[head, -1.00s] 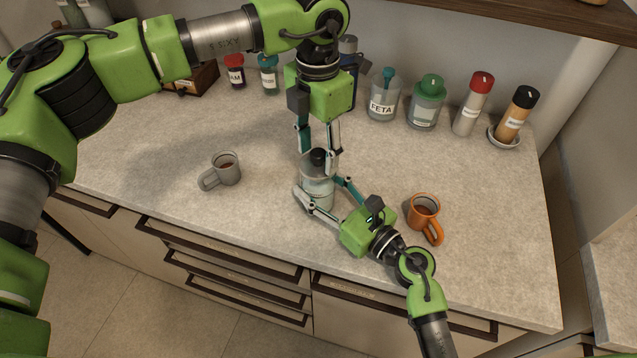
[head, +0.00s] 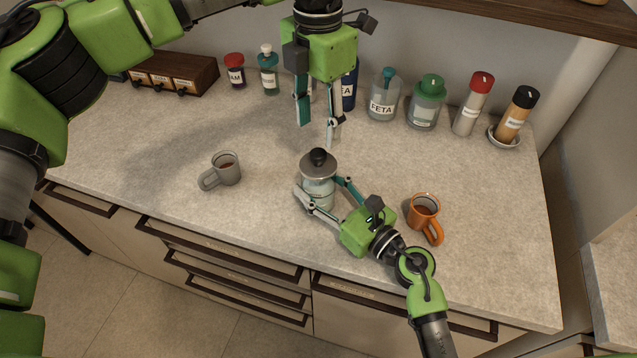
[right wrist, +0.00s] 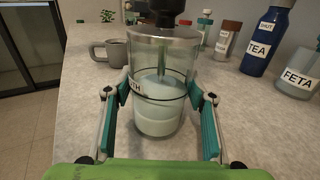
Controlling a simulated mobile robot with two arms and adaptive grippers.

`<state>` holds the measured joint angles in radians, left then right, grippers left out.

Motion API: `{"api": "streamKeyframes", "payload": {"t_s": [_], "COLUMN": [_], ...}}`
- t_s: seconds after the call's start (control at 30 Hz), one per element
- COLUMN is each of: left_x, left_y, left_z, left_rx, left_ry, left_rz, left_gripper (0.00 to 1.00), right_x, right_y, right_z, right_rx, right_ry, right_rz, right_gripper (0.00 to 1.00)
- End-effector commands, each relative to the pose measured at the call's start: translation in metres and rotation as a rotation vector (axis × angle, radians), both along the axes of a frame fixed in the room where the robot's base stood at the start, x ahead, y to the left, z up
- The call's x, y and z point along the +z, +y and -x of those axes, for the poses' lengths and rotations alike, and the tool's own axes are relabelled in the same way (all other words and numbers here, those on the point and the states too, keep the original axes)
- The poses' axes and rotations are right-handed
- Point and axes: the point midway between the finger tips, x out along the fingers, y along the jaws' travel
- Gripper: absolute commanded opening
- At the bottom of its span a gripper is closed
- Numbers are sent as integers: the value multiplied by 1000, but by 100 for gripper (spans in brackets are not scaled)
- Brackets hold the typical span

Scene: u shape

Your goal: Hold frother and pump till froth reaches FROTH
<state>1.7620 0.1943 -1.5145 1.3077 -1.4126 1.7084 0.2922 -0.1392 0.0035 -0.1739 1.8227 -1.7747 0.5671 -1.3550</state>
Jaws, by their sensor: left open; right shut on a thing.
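The frother (head: 318,192) is a clear jar with a metal lid and a black knob (head: 318,156), upright on the counter. My right gripper (head: 321,195) is shut around its body, one finger on each side. In the right wrist view the frother (right wrist: 158,118) holds pale milk and froth. A dark ring circles the glass, and a partly hidden label ending in "TH" (right wrist: 135,88) is at the left. The pale froth surface appears near or slightly above that ring. My left gripper (head: 318,132) points down, open and empty, above and behind the knob, apart from it.
A grey mug (head: 222,171) stands left of the frother, an orange mug (head: 424,212) to the right near my right wrist. Both hold dark drink. Several jars and bottles, including the FETA jar (head: 384,98), line the wall. The counter (head: 130,135) is clear at left.

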Motion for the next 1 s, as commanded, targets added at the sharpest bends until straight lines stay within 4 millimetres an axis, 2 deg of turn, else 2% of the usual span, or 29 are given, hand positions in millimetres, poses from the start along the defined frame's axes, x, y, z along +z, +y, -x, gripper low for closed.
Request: {"api": "streamKeyframes", "payload": {"t_s": [0.1,0.13,0.2,0.53,0.67,1.0], "left_x": [0,0,0,-1,-1,0], "left_y": [0,0,0,0,0,0], "left_z": [0,0,0,0,0,0], "left_rx": [0,0,0,0,0,0], "left_ry": [0,0,0,0,0,0], "left_rz": [0,0,0,0,0,0], "left_gripper": [44,44,44,44,44,44], "right_x": [0,0,0,0,-1,-2], "right_y": [0,0,0,0,-7,-52], "right_z": [0,0,0,0,7,58], "right_rx": [1,1,1,0,-1,0], "right_ry": [1,0,1,0,-1,4], "right_rz": [-1,0,-1,0,2,3], "right_gripper": [16,53,70,70,70,70]}}
